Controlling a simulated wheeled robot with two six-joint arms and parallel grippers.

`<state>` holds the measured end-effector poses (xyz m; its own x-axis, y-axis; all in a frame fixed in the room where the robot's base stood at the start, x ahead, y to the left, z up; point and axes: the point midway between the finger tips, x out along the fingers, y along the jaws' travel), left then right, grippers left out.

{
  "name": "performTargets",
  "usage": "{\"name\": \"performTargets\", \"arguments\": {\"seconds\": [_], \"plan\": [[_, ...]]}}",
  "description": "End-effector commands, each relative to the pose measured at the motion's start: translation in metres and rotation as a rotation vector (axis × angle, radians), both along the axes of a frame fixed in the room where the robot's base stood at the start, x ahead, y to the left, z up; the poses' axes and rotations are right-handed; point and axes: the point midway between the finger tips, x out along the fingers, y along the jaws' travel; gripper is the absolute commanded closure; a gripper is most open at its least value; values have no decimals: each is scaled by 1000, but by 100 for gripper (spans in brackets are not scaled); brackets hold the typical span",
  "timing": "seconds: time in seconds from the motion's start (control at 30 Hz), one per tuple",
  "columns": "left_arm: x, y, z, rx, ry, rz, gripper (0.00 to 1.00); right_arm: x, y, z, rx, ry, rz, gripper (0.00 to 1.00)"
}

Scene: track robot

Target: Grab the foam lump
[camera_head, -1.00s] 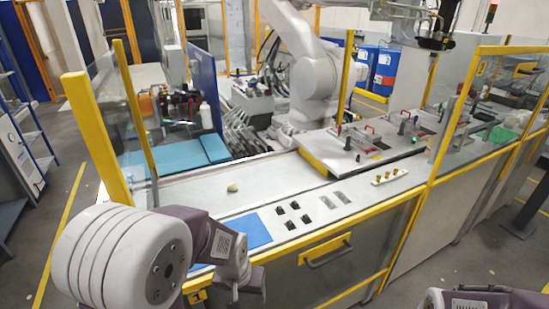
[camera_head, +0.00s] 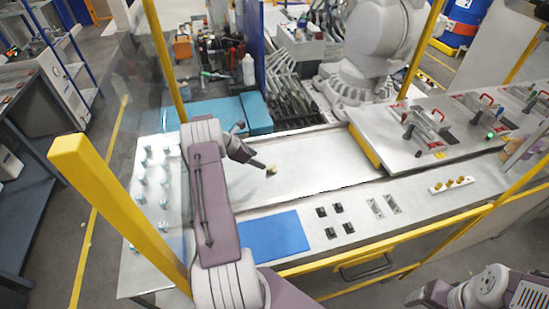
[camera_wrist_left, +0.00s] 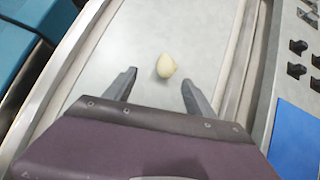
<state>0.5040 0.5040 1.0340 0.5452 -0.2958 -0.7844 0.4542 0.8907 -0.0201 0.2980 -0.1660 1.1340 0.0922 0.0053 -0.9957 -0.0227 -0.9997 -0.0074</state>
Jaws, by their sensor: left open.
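The foam lump (camera_head: 271,170) is a small pale yellow piece lying on the grey work surface (camera_head: 310,165). In the left wrist view the lump (camera_wrist_left: 166,66) lies just beyond the fingertips, roughly midway between them. My left gripper (camera_wrist_left: 157,82) is open and empty, its two dark fingers apart. In the head view my left gripper (camera_head: 262,166) reaches in from the left, close beside the lump. I cannot tell its exact height above the surface. Part of my right arm shows at the bottom right of the head view, but its gripper is out of the frame.
A blue mat (camera_head: 273,237) and several black blocks (camera_head: 330,218) lie in front. A turquoise box (camera_head: 228,116) stands behind. A yellow post (camera_head: 118,210) and a yellow rail (camera_head: 390,240) edge the station. A raised fixture plate (camera_head: 440,130) is to the right.

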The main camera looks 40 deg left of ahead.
Motion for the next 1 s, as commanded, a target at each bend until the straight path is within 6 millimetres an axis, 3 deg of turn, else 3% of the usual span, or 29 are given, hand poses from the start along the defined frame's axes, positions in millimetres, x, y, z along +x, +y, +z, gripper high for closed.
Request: {"name": "performTargets", "arguments": {"seconds": [0.13, 0.3, 0.5, 0.77, 1.0], "plan": [[3, -2, -7, 1, -1, -3, 36, -1, 0, -7, 0, 1, 0, 25], [18, -11, -31, 2, 0, -6, 36, -1, 0, -26, 0, 1, 0, 25], [23, -13, -35, 4, 0, -6, 36, -1, 0, -28, 0, 0, 0, 25], [46, -26, -74, 5, 1, -8, 36, -1, -1, -59, 0, 1, 0, 25], [49, -27, -72, 6, 0, -6, 36, -1, -1, -57, 0, 0, 0, 25]]}}
